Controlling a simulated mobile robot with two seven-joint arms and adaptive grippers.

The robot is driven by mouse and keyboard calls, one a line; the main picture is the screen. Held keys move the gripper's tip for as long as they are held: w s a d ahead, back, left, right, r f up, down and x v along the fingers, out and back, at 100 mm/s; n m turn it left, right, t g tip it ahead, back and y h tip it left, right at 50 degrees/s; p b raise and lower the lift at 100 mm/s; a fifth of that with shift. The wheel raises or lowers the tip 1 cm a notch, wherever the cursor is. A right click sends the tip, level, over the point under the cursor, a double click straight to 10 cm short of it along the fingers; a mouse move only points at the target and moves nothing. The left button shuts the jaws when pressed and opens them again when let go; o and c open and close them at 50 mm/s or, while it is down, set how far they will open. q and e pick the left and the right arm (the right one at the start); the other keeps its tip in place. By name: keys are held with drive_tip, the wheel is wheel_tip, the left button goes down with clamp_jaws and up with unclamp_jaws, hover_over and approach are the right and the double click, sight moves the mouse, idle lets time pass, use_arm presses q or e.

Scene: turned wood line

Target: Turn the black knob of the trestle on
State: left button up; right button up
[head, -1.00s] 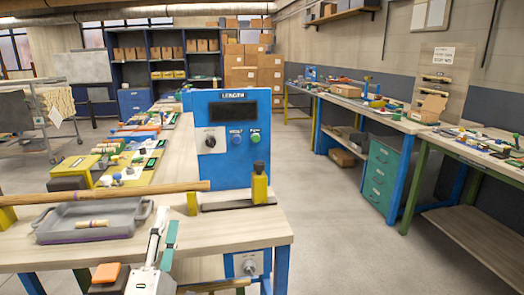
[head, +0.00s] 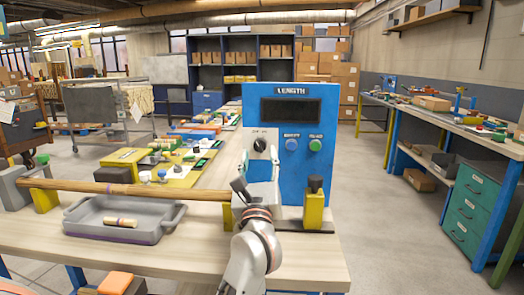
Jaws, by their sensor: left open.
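The blue panel (head: 322,175) labelled LENGTH stands upright on the wooden bench, with a dark display (head: 291,111). Its black knob (head: 260,145) sits on a pale plate at the panel's left side, under small lettering. Which way the knob points is too small to tell. A blue button (head: 291,144) and a green button (head: 315,144) are right of it. My left gripper (head: 253,183) is open in front of the panel, just below the knob and apart from it in the picture. My right gripper is not in view.
A long wooden rod (head: 130,189) lies across yellow supports behind a grey tray (head: 75,222) holding a short wooden piece (head: 120,222). A yellow block with a black top (head: 314,205) stands right of my gripper. Open floor lies to the right.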

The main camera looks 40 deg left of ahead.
sight(259, 149)
use_arm(q)
drive_tip(key=shift+x, duration=1.55)
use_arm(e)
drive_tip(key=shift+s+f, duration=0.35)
use_arm(q)
drive_tip(key=shift+c, duration=0.4)
